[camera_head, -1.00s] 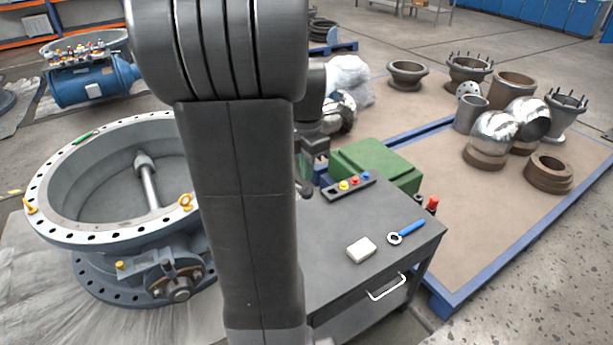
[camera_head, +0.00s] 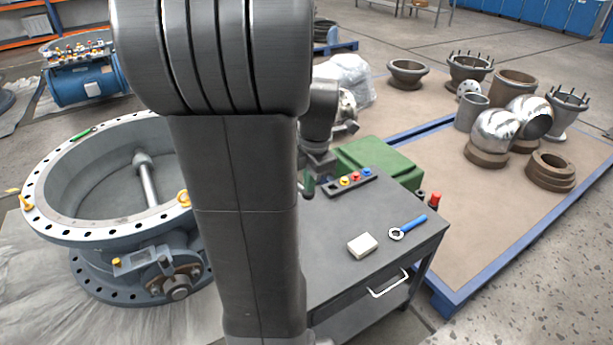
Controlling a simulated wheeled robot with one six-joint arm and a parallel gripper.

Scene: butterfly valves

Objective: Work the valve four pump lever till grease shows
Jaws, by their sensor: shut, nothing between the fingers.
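A large grey-blue butterfly valve (camera_head: 140,240) lies at the left, its open ring facing up, with a shaft across the bore and a gear housing at its front. I see no number on it. A blue valve body (camera_head: 85,85) with several small coloured fittings on top stands behind. I cannot make out a pump lever or grease on either. My gripper (camera_head: 307,184) hangs over the back left of the grey cart, mostly hidden by my arm; it is shut, with a dark green tip-like piece showing there, and I cannot tell what that piece belongs to.
The grey cart (camera_head: 375,220) carries a strip of coloured caps (camera_head: 352,181), a white block (camera_head: 362,245) and a blue-handled wrench (camera_head: 408,227). A green case (camera_head: 380,160) sits behind it. Metal pipe parts stand on the blue-edged mat at right. My arm blocks the middle.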

